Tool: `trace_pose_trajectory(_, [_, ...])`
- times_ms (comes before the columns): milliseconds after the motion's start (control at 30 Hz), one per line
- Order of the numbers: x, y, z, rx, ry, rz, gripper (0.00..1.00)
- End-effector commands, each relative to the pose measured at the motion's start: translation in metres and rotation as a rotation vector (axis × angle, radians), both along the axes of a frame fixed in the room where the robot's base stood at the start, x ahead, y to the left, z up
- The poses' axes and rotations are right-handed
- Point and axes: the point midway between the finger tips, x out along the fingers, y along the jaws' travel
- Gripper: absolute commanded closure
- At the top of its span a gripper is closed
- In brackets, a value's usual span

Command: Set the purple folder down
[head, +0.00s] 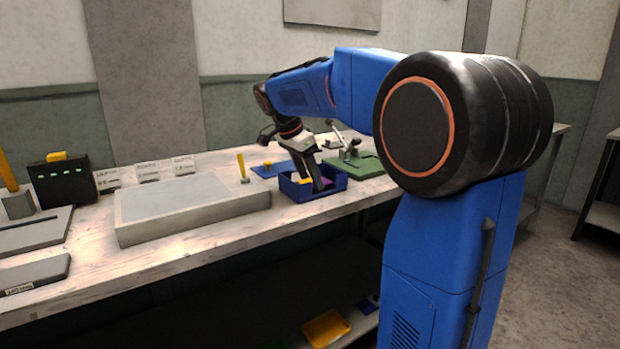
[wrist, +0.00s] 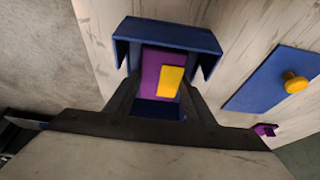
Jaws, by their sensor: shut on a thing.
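The purple folder (wrist: 150,70) shows between my fingers in the wrist view, with a yellow piece (wrist: 171,81) against its face. My gripper (head: 318,184) is shut on the folder and points down into a small open blue bin (head: 327,193). The bin's rim (wrist: 168,34) also shows in the wrist view, around the far end of the folder. I cannot tell whether the folder touches the bin floor.
A blue plate with a yellow knob (wrist: 295,83) lies beside the bin. A large grey slab (head: 190,205) is to its left on the bench, a green fixture (head: 365,166) to its right. A small purple piece (wrist: 264,130) shows at right. A yellow tray (head: 326,327) is below.

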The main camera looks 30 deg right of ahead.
Motion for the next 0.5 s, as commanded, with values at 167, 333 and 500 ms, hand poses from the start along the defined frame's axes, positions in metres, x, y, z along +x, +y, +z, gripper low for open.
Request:
trace_pose_trajectory(167, [0.0001,0.0,-0.0002,0.0,-0.001,0.0,0.78])
trace_pose_trajectory(333, [0.0,0.0,-0.0025,0.0,0.0,0.0,0.78])
trace_pose_trajectory(500, [0.0001,0.0,-0.0027,0.0,-0.001,-0.001,0.44])
